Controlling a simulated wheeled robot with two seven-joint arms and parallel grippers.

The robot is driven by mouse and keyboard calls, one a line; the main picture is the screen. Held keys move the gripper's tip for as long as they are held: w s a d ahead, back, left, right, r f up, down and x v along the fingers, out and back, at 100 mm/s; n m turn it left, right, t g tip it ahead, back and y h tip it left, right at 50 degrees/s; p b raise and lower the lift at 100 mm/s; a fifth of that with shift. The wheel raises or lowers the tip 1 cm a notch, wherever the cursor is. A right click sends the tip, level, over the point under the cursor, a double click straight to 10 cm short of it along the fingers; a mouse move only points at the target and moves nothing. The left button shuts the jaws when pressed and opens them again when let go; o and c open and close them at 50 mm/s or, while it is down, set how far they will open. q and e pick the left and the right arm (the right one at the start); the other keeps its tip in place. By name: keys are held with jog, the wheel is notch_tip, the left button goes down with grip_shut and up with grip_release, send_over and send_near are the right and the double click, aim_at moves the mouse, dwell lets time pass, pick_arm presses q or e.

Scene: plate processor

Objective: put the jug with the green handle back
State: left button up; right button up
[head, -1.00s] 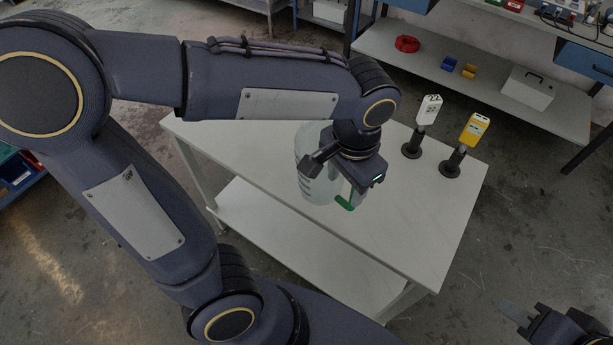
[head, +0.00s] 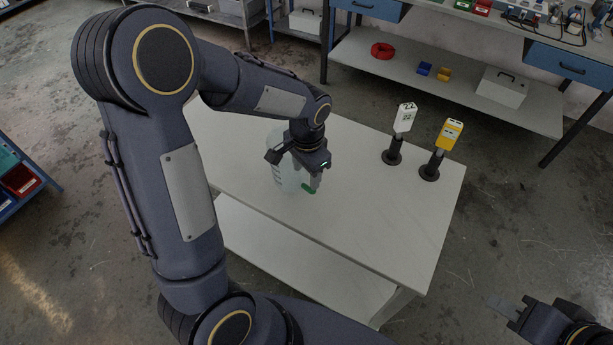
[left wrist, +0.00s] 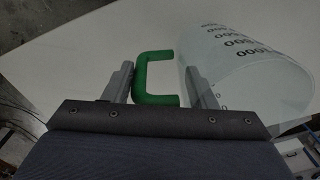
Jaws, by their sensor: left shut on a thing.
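The clear jug (head: 284,176) with dark scale markings is over the left part of the white table (head: 375,235), partly hidden by my left gripper. Its green handle (head: 309,188) faces right. My left gripper (head: 317,184) is shut on this handle. In the left wrist view, the green handle (left wrist: 142,80) is between the two fingers (left wrist: 162,88), and the jug wall (left wrist: 245,70) lies to the right. The jug looks roughly upright; I cannot tell whether its base touches the table. My right gripper (head: 508,308) is at the lower right, away from the table; its jaw opening is unclear.
A white device (head: 405,117) and a yellow device (head: 449,134) stand on black holders at the table's right back. The table front is clear. A workbench with a lower shelf (head: 450,95) stands behind, carrying a red ring (head: 382,50) and a white box (head: 502,87).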

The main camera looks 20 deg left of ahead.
aim_at(306, 188)
pick_arm(q)
jog(key=shift+f, duration=1.5)
jog(key=shift+f, duration=0.2)
jog(key=o, duration=1.6)
jog(key=shift+r, duration=0.1)
jog(key=shift+c, duration=0.2)
notch_tip(306, 188, up, 12)
jog(key=shift+s+d+r, duration=0.1)
jog(key=shift+d, duration=0.05)
jog(key=s+r+n+t+h, duration=0.1)
jog(key=s+n+t+h, duration=0.1)
jog(key=s, duration=0.7)
jog(key=s+r+n+t+h, duration=0.1)
jog(key=s+n+t+h, duration=0.1)
jog(key=s+n, duration=0.3)
jog(key=shift+s+d+r+t, duration=0.3)
jog(key=shift+s+t, duration=0.4)
jog(key=shift+s, duration=1.45)
